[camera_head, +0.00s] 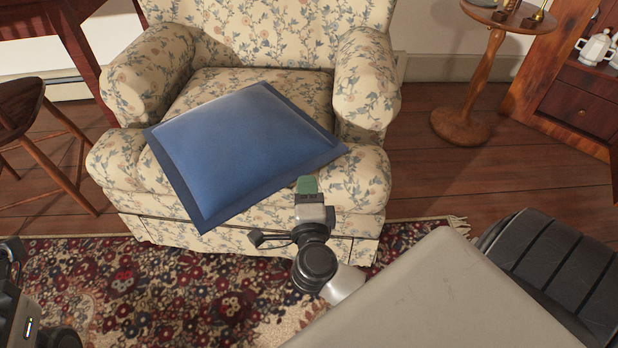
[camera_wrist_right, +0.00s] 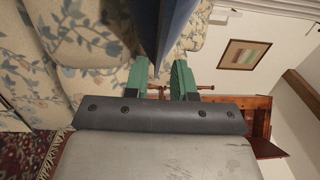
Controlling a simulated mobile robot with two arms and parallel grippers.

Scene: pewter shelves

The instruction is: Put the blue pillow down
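The blue pillow (camera_head: 245,150) has a darker flat border. It lies across the seat of the floral armchair (camera_head: 365,85), and its near corner juts past the seat's front. I cannot tell whether it rests fully on the seat. My right gripper (camera_head: 307,186) is at the pillow's near right edge. In the right wrist view the pillow (camera_wrist_right: 168,22) shows edge-on, its border between the green fingers of my right gripper (camera_wrist_right: 160,75). The fingers stand apart with a gap beside the border. Part of my left gripper (camera_head: 12,262) shows at the left edge, its fingers out of view.
A wooden stool (camera_head: 25,120) stands left of the armchair. A round wooden side table (camera_head: 465,125) and a wooden cabinet (camera_head: 580,100) stand at the right. A patterned red rug (camera_head: 130,290) covers the floor in front. Bare floor lies right of the chair.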

